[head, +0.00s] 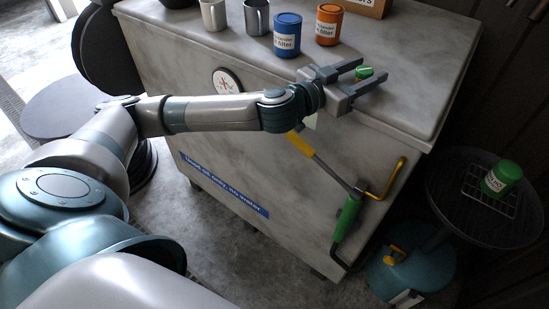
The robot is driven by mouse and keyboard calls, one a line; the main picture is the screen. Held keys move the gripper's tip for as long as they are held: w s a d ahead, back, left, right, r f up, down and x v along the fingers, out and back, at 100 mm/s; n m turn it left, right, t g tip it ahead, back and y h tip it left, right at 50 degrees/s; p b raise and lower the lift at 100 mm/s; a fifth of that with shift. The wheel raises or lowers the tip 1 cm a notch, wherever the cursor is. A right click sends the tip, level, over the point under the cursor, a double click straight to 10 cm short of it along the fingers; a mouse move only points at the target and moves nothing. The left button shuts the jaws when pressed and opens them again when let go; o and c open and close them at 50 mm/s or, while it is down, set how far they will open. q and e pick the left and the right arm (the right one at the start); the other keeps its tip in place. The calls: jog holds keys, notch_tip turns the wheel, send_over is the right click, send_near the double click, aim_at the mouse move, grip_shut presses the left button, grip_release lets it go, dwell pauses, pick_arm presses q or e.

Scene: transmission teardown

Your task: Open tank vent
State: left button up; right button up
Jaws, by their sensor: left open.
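A teal tank (420,277) stands on the floor at the lower right, under a dark round drain pan. A small yellow fitting (395,254) sits on top of the tank at its left; it looks like the vent, but whether it is open or shut is too small to tell. My left gripper (371,71) is open over the right part of the cabinet top, well above and left of the tank. A small green thing (364,73) shows between its fingers; I cannot tell if it touches them. My right gripper is not in view.
The drain pan (445,219) holds a green filter can (502,178) on a wire rack. Blue (287,35) and orange (329,25) filter cans and two mugs stand on the grey cabinet (400,30).

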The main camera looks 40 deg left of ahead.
pick_arm(q)
jog(key=shift+m+g+h, duration=0.3)
jog(key=shift+m+h, duration=0.1)
jog(key=shift+h, duration=0.2)
jog(key=shift+s+a+f, duration=0.1)
jog(key=shift+s+f, duration=0.05)
jog(key=shift+s, duration=0.1)
jog(key=p+v, duration=0.4)
jog(key=v, duration=1.3)
jog(key=s+a+f+n+g+y, duration=0.1)
jog(key=f+y, duration=0.3)
jog(key=f, duration=0.6)
jog(key=s+a+f+n+g+y, duration=0.1)
jog(key=a+f+n+g+y, duration=0.1)
jog(key=f, duration=0.9)
jog(key=shift+a+f+n+g+y, duration=0.15)
jog(key=shift+a+n+g+y, duration=0.15)
jog(key=shift+a+n+y, duration=0.7)
